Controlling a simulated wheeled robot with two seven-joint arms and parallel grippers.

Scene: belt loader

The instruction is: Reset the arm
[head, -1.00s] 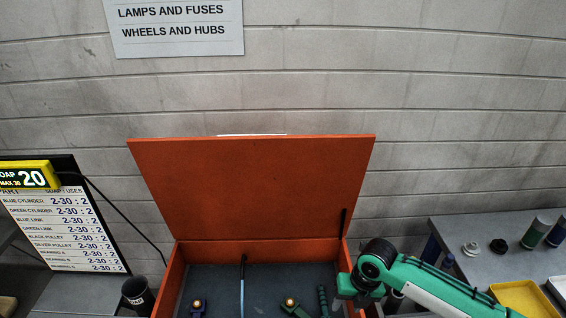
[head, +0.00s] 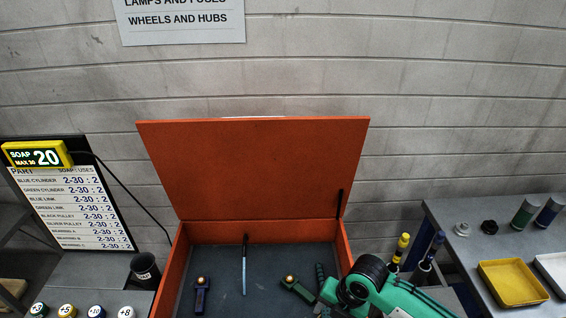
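My green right arm (head: 390,293) comes in from the lower right in the head view. Its dark round joint lies over the right front side of an open orange box (head: 172,276). The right gripper's fingertips are not shown clearly; only the wrist part near the picture's bottom edge shows. My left arm and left gripper are not in view.
In the box lie a blue link (head: 200,296), a green link (head: 298,288) and a thin rod (head: 244,268). The lid (head: 255,170) stands open. A bench with a yellow tray (head: 511,284) is at right. A black cup (head: 145,270) and several numbered buttons (head: 67,311) are at left.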

